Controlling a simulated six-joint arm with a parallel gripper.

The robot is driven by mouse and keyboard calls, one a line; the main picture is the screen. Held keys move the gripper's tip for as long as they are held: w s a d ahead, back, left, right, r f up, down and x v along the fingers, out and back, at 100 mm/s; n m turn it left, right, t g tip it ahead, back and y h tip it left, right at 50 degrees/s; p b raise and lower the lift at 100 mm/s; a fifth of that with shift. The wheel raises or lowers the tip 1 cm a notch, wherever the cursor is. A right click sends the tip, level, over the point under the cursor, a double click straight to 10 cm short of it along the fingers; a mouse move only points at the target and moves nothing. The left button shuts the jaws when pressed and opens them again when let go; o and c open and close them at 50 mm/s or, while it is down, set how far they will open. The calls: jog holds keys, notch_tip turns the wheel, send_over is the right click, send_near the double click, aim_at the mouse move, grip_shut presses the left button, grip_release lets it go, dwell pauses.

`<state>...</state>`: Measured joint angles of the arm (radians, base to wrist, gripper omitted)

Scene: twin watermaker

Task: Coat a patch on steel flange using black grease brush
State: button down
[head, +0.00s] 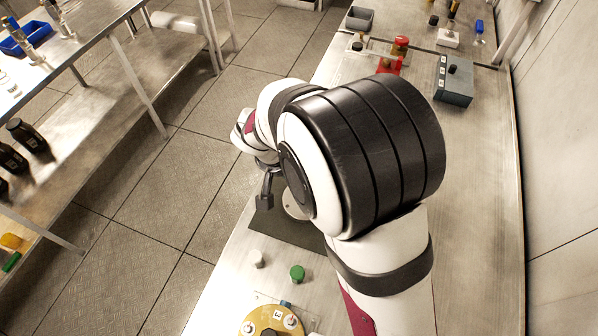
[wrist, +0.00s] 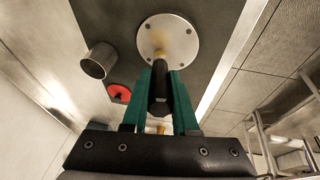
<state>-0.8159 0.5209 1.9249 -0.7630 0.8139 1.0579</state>
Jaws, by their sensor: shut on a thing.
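The steel flange (wrist: 182,27) is a round pale disc with small holes around its rim, lying on a dark mat in the wrist view. A tan smear shows near its middle. My gripper (wrist: 163,78) has green fingers shut on the black grease brush (wrist: 159,92). The brush's pale tip overlaps the lower part of the flange; I cannot tell for sure whether it touches. In the head view, part of the flange (head: 294,206) shows beside my arm, which hides the rest of it and the brush.
A metal cup (wrist: 95,63) and a red piece (wrist: 121,93) are left of the flange in the wrist view. In the head view, a green cap (head: 297,272), a white cap (head: 257,259) and a brass ring (head: 262,322) are nearer. A blue-grey box (head: 454,82) stands at back right.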

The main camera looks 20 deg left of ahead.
jog(key=shift+w, duration=0.8)
jog(key=shift+s+a, duration=0.6)
jog(key=shift+s, duration=2.6)
jog(key=shift+w, duration=3.65)
notch_tip(320, 180, up, 8)
jog(key=shift+a, duration=0.2)
jog(key=shift+s, duration=0.1)
